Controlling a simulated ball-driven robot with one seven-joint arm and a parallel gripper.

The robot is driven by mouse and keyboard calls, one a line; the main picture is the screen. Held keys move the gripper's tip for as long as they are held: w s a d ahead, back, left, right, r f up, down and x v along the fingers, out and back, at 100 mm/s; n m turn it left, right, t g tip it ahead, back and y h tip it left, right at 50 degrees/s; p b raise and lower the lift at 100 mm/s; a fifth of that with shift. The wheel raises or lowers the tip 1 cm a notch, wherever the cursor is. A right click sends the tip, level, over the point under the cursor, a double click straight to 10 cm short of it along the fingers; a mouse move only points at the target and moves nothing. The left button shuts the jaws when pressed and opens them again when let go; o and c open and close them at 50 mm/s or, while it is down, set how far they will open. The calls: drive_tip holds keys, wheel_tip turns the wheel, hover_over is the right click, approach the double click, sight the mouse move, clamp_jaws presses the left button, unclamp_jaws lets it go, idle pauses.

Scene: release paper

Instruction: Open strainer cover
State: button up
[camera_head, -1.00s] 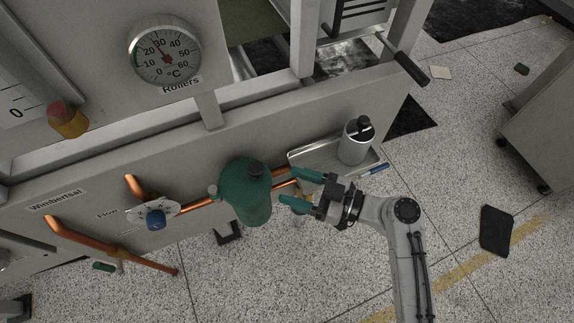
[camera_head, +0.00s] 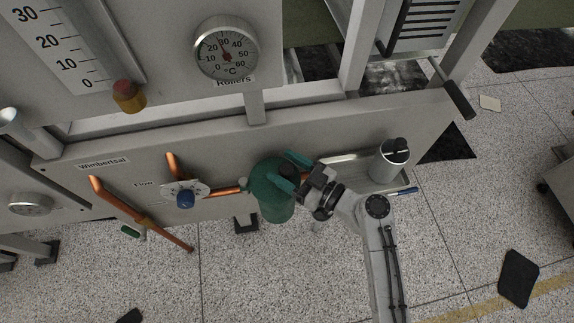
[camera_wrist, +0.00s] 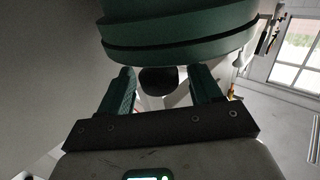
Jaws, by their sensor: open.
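The green strainer (camera_head: 277,205) is a rounded can mounted on the copper pipe in front of the grey machine panel. My gripper (camera_head: 283,168) is open at the strainer's top, with its teal fingers apart and partly covering the lid. In the wrist view the strainer's ribbed green body (camera_wrist: 185,30) fills the upper middle. A dark round knob (camera_wrist: 158,80) lies between the two fingers of my gripper (camera_wrist: 161,85), apart from both. The lid's knob is hidden in the head view.
A metal tray (camera_head: 345,160) with a grey canister (camera_head: 390,160) stands on the right. A blue-knobbed flow valve (camera_head: 185,198) and copper pipes (camera_head: 140,215) are on the left. A lever handle (camera_head: 458,100) sticks out upper right. The speckled floor in front is mostly clear.

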drive_tip(key=shift+c, duration=0.3)
clamp_jaws()
idle(0.4)
